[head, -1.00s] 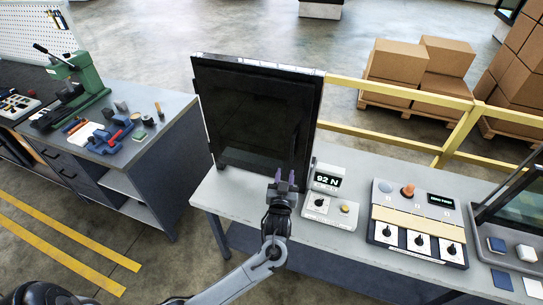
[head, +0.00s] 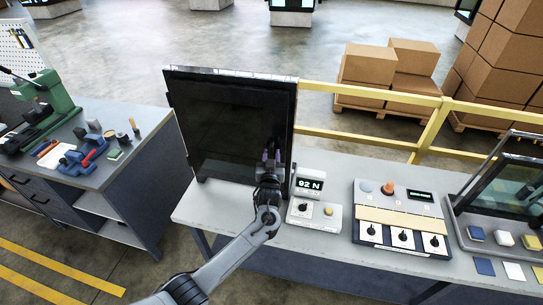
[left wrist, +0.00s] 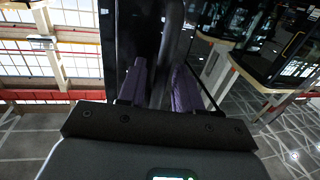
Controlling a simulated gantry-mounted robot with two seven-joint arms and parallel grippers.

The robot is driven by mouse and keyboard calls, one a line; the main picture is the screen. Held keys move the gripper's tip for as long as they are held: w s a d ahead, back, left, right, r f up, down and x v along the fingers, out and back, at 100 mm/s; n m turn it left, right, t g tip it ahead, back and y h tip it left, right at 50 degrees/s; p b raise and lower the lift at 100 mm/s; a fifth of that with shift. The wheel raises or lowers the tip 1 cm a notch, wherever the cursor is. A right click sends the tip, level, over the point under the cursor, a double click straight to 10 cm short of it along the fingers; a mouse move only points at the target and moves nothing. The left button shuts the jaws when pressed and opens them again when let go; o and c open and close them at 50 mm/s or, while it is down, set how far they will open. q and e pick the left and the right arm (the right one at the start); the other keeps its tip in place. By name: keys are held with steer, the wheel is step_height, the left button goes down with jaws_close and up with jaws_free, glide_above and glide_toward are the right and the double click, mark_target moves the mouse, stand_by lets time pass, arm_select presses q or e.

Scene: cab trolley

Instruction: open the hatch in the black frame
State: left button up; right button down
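The black frame (head: 291,118) stands upright on the grey bench, with a dark hatch panel (head: 225,125) inside it that looks closed. My left gripper (head: 271,156) is at the lower right part of the hatch, close to its right edge. Its two purple fingers stand apart, and they also show in the left wrist view (left wrist: 160,85). A dark upright part (left wrist: 170,35) lies ahead of and between the fingers there; I cannot tell whether they touch it. No handle can be made out clearly. My right gripper is not in view.
A force readout box (head: 312,195) showing 92 N stands just right of the frame. A switch panel (head: 400,215) and a tilted glass-lidded case (head: 505,200) stand further right. A yellow rail (head: 375,100) runs behind. A side bench (head: 130,165) with tools is left.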

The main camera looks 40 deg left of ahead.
arm_select(q)
steer(key=shift+w+a, duration=0.1)
steer(key=shift+w, duration=0.05)
jaws_close()
stand_by(0.4)
